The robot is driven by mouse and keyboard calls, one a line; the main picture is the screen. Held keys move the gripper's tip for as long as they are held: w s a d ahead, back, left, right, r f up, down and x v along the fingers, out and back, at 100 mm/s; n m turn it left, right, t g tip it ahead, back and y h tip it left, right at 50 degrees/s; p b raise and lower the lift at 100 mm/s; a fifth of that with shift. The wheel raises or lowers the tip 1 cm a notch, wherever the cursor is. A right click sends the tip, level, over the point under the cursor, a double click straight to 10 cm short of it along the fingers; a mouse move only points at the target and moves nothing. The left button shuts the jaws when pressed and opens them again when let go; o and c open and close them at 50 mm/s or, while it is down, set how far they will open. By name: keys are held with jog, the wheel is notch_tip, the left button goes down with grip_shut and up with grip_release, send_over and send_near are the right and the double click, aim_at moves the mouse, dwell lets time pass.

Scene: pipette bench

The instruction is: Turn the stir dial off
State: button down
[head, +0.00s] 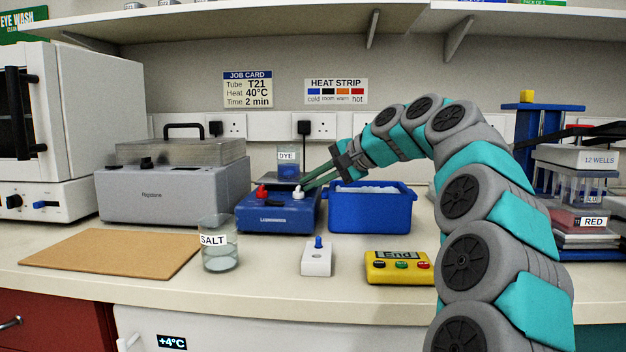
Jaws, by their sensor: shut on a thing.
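The blue stirrer unit (275,222) stands on the bench, with a red dial (262,191) and a white dial (298,194) on its front. I cannot read any marking that says which dial is for stirring. A beaker labelled DYE (288,167) stands on its top plate. My gripper (304,186) reaches in from the right, angled down to the left, with its green fingers shut on the white dial. The fingertips partly hide that dial, and its pointing direction is too small to tell.
A blue tub (371,213) stands close on the stirrer's right, under my arm. A SALT beaker (220,250), a small white switch box (317,259) and a yellow timer (398,267) are in front. A grey lidded bath (172,192) is at left, beside a brown board (112,254).

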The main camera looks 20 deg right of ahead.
jog(key=shift+s+a+f, duration=0.1)
jog(key=shift+a, duration=0.25)
